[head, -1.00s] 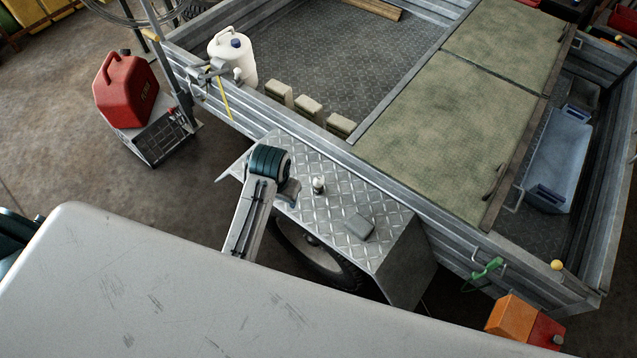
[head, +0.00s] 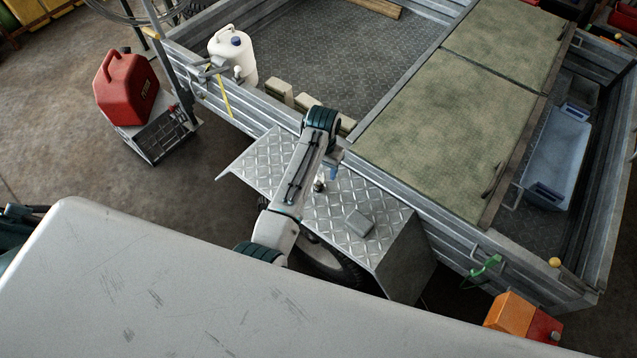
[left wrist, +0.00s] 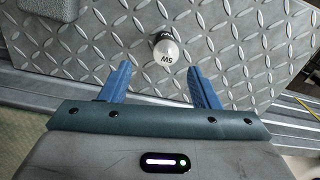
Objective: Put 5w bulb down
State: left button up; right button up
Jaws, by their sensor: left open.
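In the head view the bulb (head: 319,186) shows only partly beside my left arm. My left gripper (left wrist: 160,82) is open. Its two blue fingers are apart, one to each side of the bulb in the picture, and the bulb lies just beyond the fingertips with no finger seen touching it. In the head view the left gripper (head: 332,165) is mostly hidden behind my arm. My right gripper is not in view.
A grey block (head: 359,222) lies on the mudguard right of the bulb. The trailer's side wall (head: 262,118) rises behind it, with a white jug (head: 233,62) at its corner. A green hook (head: 485,267) hangs on the wall at right.

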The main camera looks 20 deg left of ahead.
aim_at(319, 183)
pick_arm(q)
jog(key=f, duration=0.1)
jog(key=f+p, duration=0.1)
jog(key=f, duration=0.2)
jog(key=shift+s+a+f, duration=0.25)
jog(key=shift+a+f, duration=0.15)
jog(key=shift+f, duration=0.5)
jog(key=c, duration=1.1)
